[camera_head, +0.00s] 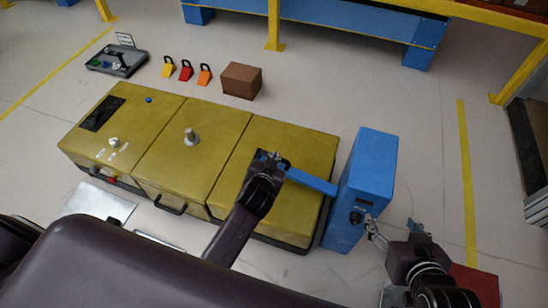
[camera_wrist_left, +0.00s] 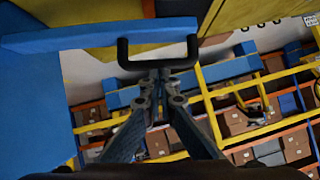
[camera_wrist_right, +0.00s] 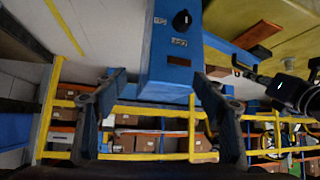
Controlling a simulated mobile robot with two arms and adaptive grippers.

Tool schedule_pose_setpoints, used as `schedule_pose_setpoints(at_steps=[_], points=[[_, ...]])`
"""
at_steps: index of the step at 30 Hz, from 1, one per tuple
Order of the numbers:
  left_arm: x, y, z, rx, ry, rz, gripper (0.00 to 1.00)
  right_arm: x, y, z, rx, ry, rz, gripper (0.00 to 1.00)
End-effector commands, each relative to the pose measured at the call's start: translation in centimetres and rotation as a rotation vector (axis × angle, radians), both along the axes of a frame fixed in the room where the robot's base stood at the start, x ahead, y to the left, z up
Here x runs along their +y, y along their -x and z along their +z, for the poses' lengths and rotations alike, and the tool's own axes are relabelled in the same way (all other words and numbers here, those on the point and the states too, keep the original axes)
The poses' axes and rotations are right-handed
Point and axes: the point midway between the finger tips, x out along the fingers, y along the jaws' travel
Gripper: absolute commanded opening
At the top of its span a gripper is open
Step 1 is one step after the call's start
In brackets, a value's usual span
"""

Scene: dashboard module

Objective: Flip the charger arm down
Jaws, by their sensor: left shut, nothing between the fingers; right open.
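The blue charger post (camera_head: 368,165) stands at the right end of the yellow module. Its blue charger arm (camera_head: 312,181) reaches left from the post over the module's right section and looks roughly level. In the left wrist view the charger arm (camera_wrist_left: 100,35) carries a black U-shaped handle (camera_wrist_left: 158,65). My left gripper (camera_head: 273,157) is shut and empty, with its fingertips (camera_wrist_left: 162,76) at or just beside the handle; contact is unclear. My right gripper (camera_head: 392,230) is open and empty by the post's front. The post's black knob (camera_wrist_right: 182,20) shows in the right wrist view.
Floor right of the post is clear up to a yellow line.

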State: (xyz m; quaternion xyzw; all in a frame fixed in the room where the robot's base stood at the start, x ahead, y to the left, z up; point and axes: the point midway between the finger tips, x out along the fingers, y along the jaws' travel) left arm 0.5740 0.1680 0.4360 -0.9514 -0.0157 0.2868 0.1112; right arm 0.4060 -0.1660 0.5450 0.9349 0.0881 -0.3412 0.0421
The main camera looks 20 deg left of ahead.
Motion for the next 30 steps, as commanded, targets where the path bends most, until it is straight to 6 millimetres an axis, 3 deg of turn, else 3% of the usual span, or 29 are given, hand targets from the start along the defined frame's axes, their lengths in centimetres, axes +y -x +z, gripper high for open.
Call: schedule_pose_setpoints(at_steps=[5, 11, 13, 18, 30], points=[[0.2, 0.0, -0.4, 0.003, 0.012, -0.001, 0.00, -0.1, 0.2, -0.1, 0.010, 0.003, -0.001, 0.64], [1.8, 0.0, -3.1, 0.009, 0.112, 0.001, 0.00, -0.8, 2.2, -1.7, 0.113, 0.025, -0.008, 0.64], [2.2, -0.1, -4.6, 0.006, 0.128, 0.002, 0.00, -0.4, 1.1, -1.1, 0.061, 0.013, -0.004, 0.64], [2.7, -0.2, -5.7, 0.003, 0.128, 0.001, 0.00, 0.2, -0.4, 0.3, -0.022, -0.006, 0.002, 0.64], [2.7, -0.2, -5.7, 0.002, 0.126, 0.000, 0.00, 0.2, -0.6, 0.5, -0.033, -0.008, 0.002, 0.64]])
